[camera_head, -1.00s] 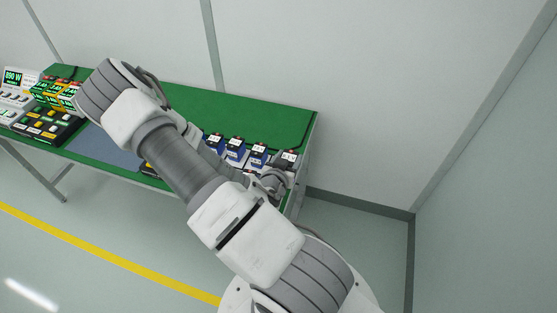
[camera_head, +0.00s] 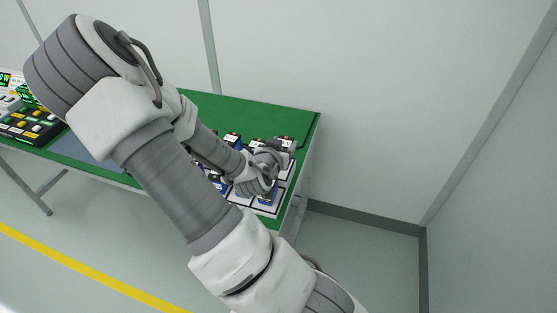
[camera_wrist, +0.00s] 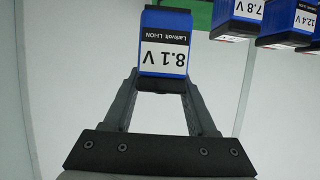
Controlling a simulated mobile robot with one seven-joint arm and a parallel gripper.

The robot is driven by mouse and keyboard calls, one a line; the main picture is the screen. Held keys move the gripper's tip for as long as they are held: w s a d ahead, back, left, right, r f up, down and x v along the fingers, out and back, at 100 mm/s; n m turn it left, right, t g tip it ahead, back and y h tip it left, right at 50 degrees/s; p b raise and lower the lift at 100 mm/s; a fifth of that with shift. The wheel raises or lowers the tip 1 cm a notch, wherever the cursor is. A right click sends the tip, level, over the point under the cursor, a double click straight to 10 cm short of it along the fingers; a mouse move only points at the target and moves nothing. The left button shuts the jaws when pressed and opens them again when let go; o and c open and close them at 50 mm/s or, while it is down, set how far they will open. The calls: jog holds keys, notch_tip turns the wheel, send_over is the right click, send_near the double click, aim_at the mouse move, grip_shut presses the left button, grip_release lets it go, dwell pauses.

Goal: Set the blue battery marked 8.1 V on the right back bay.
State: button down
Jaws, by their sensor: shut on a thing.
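In the wrist view, the blue battery marked 8.1 V (camera_wrist: 165,50) is between the two fingers of my gripper (camera_wrist: 161,82), which is shut on it. Its white label reads upside down. Light floor or wall shows around it, and I see no contact with any surface. In the head view, my gripper is mostly hidden by my own wrist above the right end of the green table (camera_head: 250,109). The right back bay cannot be clearly made out behind my arm.
Other blue batteries, marked 7.8 V (camera_wrist: 243,10) and 12.4 V (camera_wrist: 289,22), stand apart from the held one at upper right in the wrist view. A dark unit with coloured buttons (camera_head: 27,128) is at the table's left. The table's back strip is clear.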

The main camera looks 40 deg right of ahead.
jog(key=shift+w+d+f+b, duration=0.2)
jog(key=shift+w+f+b, duration=0.3)
jog(key=shift+b, duration=0.6)
jog(key=shift+w+d+f+b, duration=0.4)
jog(key=shift+w+f+b, duration=0.25)
jog(key=shift+f, duration=0.4)
jog(key=shift+w+d+f+b, duration=0.4)
jog(key=shift+w+f+b, duration=0.25)
jog(key=shift+f, duration=0.4)
jog(key=shift+w+d+f+b, duration=0.4)
jog(key=shift+w+f+b, duration=0.2)
jog(key=shift+f, duration=0.45)
jog(key=shift+f, duration=0.15)
jog(key=shift+c, duration=2.4)
grip_release()
jog(key=shift+s, duration=0.1)
